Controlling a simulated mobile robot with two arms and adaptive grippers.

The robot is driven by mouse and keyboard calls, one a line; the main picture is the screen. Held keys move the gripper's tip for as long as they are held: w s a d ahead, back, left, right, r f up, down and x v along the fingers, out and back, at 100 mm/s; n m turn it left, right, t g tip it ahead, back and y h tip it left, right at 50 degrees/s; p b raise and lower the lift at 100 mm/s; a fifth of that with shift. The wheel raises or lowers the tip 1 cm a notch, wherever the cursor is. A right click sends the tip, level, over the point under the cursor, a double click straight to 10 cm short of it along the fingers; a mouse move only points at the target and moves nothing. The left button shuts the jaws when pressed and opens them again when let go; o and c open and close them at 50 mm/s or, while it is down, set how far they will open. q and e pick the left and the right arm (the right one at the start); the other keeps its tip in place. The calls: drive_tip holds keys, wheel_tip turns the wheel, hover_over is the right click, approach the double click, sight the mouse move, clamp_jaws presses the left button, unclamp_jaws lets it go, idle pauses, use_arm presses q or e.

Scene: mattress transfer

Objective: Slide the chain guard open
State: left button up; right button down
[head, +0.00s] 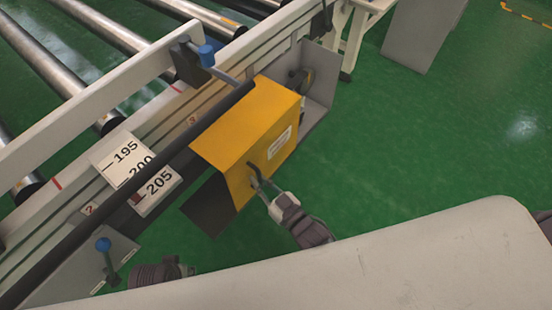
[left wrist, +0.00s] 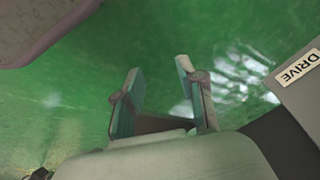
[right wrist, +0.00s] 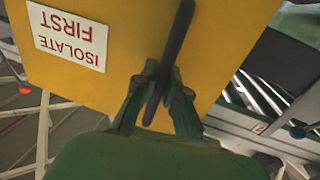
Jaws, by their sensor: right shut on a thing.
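The chain guard (head: 245,130) is a yellow box-shaped cover on a dark rail along the conveyor's side. It has a white label and a dark handle (head: 256,176) on its front face. My right gripper (head: 264,186) is shut on that handle. In the right wrist view, the handle (right wrist: 178,45) stands between the fingers of the right gripper (right wrist: 160,95), against the yellow guard (right wrist: 115,85) with its "ISOLATE FIRST" label. My left gripper (left wrist: 163,95) is open and empty above the green floor. In the head view only part of the left arm shows at the lower edge.
A grey housing (head: 318,88) stands at the guard's right end. Steel rollers (head: 95,25) and a white rail (head: 90,105) lie behind. A blue-knobbed lever (head: 103,245) is at lower left. A number scale (head: 140,170) sits left of the guard. Green floor (head: 430,140) is clear at right.

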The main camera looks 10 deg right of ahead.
sight(235, 191)
drive_tip(key=s+a, duration=0.4)
drive_tip(key=a, duration=0.1)
drive_tip(key=shift+s+a, duration=0.1)
drive_tip(key=shift+a, duration=0.05)
use_arm(q)
drive_tip(key=f, duration=0.3)
drive_tip(key=shift+s, duration=0.4)
drive_tip(key=shift+a, duration=0.1)
use_arm(e)
drive_tip(key=c, duration=1.2)
unclamp_jaws()
use_arm(q)
drive_tip(key=shift+w, duration=0.1)
use_arm(e)
drive_tip(key=shift+s, duration=0.1)
drive_tip(key=shift+s+d+f, duration=0.1)
drive_tip(key=shift+s+d, duration=0.15)
drive_tip(key=shift+s, duration=0.05)
drive_tip(key=v, duration=1.1)
